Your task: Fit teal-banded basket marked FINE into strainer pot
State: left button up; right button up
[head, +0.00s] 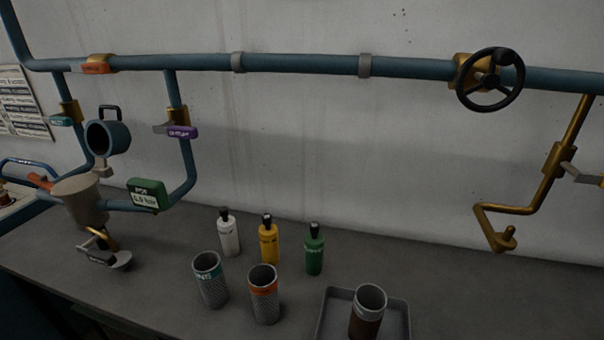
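The teal-banded basket (211,290) stands upright on the bench, left of an orange-banded basket (264,302). It is a grey mesh cylinder with an open top; the white lettering on its teal band is too small to read surely. A beige tapered pot (80,202), which looks like the strainer pot, is set in the pipework at the left. A dark teal round cap (107,138) with a black handle is tilted up above it. I cannot see the inside of the pot. Neither of my grippers is in view.
A dark basket (366,322) stands in a grey tray (399,318). White (229,238), yellow (269,244) and green (314,254) bottles stand behind the baskets. A green gauge box (148,195) sits right of the pot. The bench's right side is clear.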

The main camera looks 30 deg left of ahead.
aim_at(81, 194)
jog(key=u, duration=0.5)
jog(key=k+u, duration=0.15)
jog(key=u, duration=0.3)
jog(key=j+u, duration=0.15)
jog(key=u, duration=0.35)
